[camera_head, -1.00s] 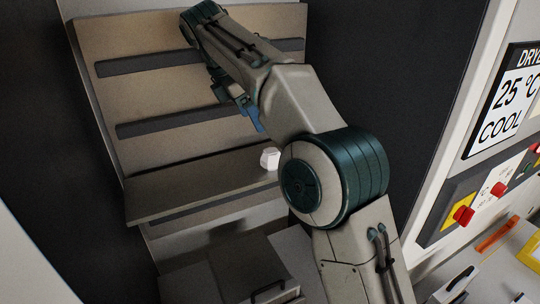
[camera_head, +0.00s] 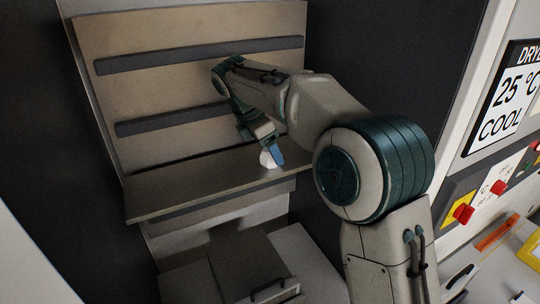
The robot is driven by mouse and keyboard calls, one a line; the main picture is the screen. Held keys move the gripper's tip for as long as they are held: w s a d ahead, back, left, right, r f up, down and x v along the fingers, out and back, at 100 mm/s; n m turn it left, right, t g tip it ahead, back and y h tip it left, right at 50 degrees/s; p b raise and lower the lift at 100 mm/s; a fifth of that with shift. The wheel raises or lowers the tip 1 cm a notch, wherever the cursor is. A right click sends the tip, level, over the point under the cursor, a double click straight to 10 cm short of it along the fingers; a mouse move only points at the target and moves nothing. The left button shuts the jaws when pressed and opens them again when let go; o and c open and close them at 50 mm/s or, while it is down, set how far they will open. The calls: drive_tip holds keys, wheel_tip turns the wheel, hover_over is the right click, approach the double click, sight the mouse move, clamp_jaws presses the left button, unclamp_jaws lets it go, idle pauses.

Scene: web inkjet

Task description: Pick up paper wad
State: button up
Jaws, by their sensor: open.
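The paper wad (camera_head: 267,160) is a small white crumpled lump on the beige shelf (camera_head: 190,187), towards its right end. My gripper (camera_head: 272,156) points down over the wad from above. A blue finger (camera_head: 278,153) shows just right of the wad and partly covers it. The gripper is open. The other finger is hard to make out, and I cannot tell whether either finger touches the wad.
A back panel with dark horizontal slats (camera_head: 200,54) rises behind the shelf. Below is a grey box with a dark handle (camera_head: 268,290). At right stands a dryer panel (camera_head: 505,100) with red knobs (camera_head: 463,213). The shelf's left part is clear.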

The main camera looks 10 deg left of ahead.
drive_tip(key=shift+x, duration=0.75)
drive_tip(key=c, duration=1.1)
drive_tip(key=shift+o, duration=0.2)
drive_tip(key=shift+r, duration=0.1)
